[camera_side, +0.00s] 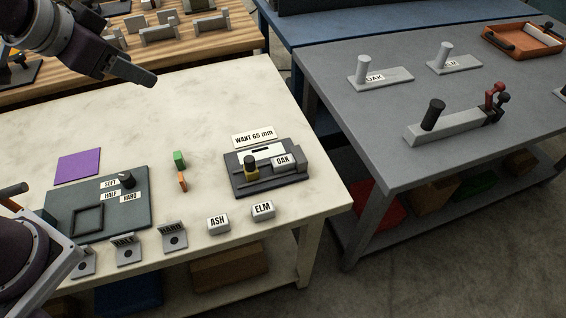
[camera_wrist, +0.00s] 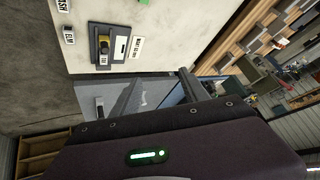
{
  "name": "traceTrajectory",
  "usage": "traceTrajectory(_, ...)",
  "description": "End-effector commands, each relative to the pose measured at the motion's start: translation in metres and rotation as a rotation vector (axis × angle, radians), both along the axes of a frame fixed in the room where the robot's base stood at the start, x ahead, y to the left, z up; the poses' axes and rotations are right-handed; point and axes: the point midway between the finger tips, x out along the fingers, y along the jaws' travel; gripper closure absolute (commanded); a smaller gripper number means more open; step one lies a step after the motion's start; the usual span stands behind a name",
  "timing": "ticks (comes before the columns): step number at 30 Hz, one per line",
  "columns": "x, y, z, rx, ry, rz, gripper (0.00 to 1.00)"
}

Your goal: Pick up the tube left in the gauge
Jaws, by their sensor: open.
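The gauge (camera_side: 239,184) is a dark grey fixture on the pale bench, behind the ELM block and beside a "WANT 65 mm" sign (camera_side: 254,137). It carries an upright yellowish piece with a black top (camera_side: 250,163) and a grey part labelled OAK (camera_side: 283,161). I cannot tell which piece in it is the tube. The gauge also shows in the wrist view (camera_wrist: 94,42), beyond my fingers. My gripper (camera_side: 147,79) is raised above the bench's far left, well apart from the gauge. In the wrist view my gripper (camera_wrist: 160,78) is open and empty.
Blocks labelled ASH (camera_side: 218,225) and ELM (camera_side: 263,210) sit near the front edge. A green block (camera_side: 179,158) and an orange block (camera_side: 182,182) stand left of the gauge. A dark panel (camera_side: 75,203) lies farther left. The back of the bench is clear.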

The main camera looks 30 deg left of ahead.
Motion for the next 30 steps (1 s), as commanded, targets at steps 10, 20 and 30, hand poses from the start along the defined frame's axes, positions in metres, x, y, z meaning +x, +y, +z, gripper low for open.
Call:
traceTrajectory(10, 0.132, -0.114, -0.165, -0.189, -0.246, -0.542, 0.47)
traceTrajectory(20, 0.113, -0.162, -0.223, -0.439, -0.374, -0.642, 0.47)
traceTrajectory(30, 0.113, -0.162, -0.284, -0.436, -0.374, -0.642, 0.47)
